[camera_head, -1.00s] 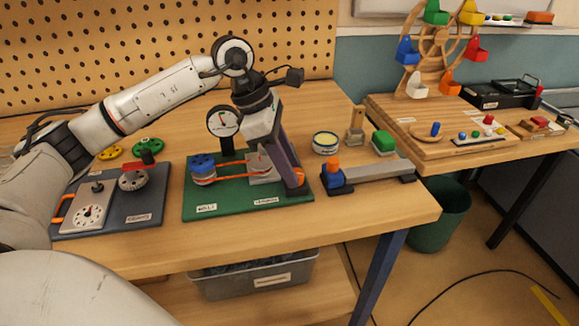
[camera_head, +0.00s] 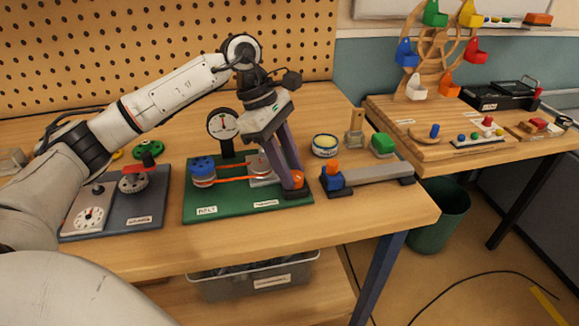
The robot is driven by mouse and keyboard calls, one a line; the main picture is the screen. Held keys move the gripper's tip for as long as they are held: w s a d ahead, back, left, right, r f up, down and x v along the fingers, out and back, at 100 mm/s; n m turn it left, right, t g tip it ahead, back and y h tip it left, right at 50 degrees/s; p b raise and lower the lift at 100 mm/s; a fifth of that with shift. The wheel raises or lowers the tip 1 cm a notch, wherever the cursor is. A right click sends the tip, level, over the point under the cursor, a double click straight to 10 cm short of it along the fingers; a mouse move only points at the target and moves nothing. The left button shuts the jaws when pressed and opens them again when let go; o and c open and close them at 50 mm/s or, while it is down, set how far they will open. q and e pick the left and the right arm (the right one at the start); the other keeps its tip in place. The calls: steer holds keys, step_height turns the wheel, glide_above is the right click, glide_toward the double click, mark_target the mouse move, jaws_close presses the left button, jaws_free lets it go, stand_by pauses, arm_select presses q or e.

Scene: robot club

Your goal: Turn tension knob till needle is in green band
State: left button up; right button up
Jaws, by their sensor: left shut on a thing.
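The green belt board (camera_head: 230,202) lies on the near workbench, with a blue-topped pulley (camera_head: 203,167) and a second pulley (camera_head: 260,164) joined by an orange belt (camera_head: 232,179). A round dial gauge (camera_head: 223,124) with a white face stands on a dark post behind them. Its needle and coloured bands are too small to read surely. My left gripper (camera_head: 293,184) points down at the board's right end, shut on the orange tension knob (camera_head: 298,180). Its fingers hide part of the knob. My right gripper is not in view.
A dark gear board (camera_head: 140,208) with a red-handled crank (camera_head: 148,160) stands to the left, partly behind my left arm. A grey bar stand (camera_head: 375,175), a round tin (camera_head: 325,145) and a green block (camera_head: 383,144) are to the right. The bench front is clear.

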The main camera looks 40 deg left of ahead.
arm_select(q)
steer(key=o, duration=1.1)
steer(key=shift+c, duration=0.2)
steer(key=w+v, duration=0.1)
steer(key=v, duration=0.9)
steer(key=shift+s+r, duration=0.2)
steer(key=shift+s, duration=0.3)
